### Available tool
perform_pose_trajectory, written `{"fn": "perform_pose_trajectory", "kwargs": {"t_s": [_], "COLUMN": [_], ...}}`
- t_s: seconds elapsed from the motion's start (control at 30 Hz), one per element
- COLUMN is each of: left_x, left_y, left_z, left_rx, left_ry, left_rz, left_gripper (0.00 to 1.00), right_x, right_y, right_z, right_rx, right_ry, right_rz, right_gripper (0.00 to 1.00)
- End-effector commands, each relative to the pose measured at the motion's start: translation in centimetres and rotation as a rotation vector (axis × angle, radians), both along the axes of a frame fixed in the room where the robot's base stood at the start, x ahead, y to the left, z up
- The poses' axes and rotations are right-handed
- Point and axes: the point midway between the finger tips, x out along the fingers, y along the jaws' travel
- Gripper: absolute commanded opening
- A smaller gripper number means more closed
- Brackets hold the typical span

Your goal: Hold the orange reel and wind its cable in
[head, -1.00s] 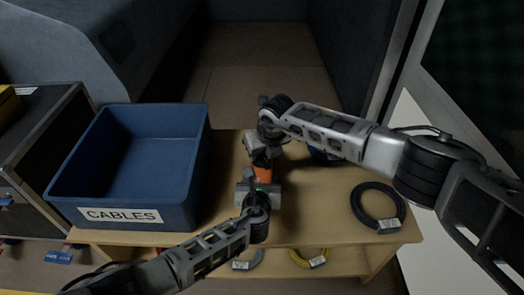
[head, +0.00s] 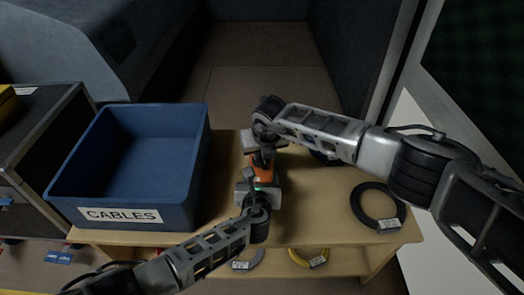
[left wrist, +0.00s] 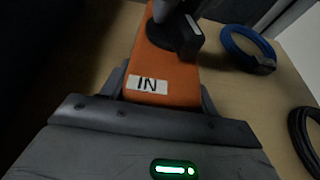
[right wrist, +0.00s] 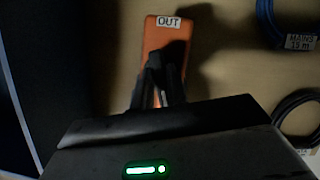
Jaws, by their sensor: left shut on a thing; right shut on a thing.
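The orange reel (head: 265,170) stands on the wooden table, partly hidden by my arms in the head view. My left gripper (head: 261,188) is shut on its near end, just below the "IN" label on the orange body (left wrist: 163,72) in the left wrist view. A dark round hub with a crank (left wrist: 178,35) sits on top of the reel. My right gripper (right wrist: 158,85) is over the reel and shut on a dark piece that looks like the crank's handle; its tips hide most of it. The "OUT" end (right wrist: 165,35) shows beyond. No cable on the reel is visible.
A blue bin (head: 188,195) marked "CABLES" stands left of the reel and looks empty. A black cable coil (head: 360,208) lies at the right, a blue coil (left wrist: 252,55) behind. Grey (head: 250,262) and yellow (head: 312,262) coils are on the shelf below.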

Motion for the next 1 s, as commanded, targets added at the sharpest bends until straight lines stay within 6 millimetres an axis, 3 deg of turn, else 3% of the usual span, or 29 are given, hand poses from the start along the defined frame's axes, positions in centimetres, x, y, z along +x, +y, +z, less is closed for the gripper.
{"fn": "perform_pose_trajectory", "kwargs": {"t_s": [0.5, 1.0], "left_x": [0.1, 0.11], "left_y": [0.0, 0.02], "left_z": [0.15, 0.15], "left_rx": [0.002, 0.0], "left_ry": [-0.004, -0.003], "left_rz": [-0.001, 0.001], "left_gripper": [0.33, 0.33], "right_x": [-0.08, -0.06], "right_y": [0.28, 0.27], "right_z": [0.0, 0.03], "right_rx": [-0.001, -0.001], "right_ry": [0.001, -0.001], "right_rz": [-0.305, -0.354], "right_gripper": [0.0, 0.0]}}
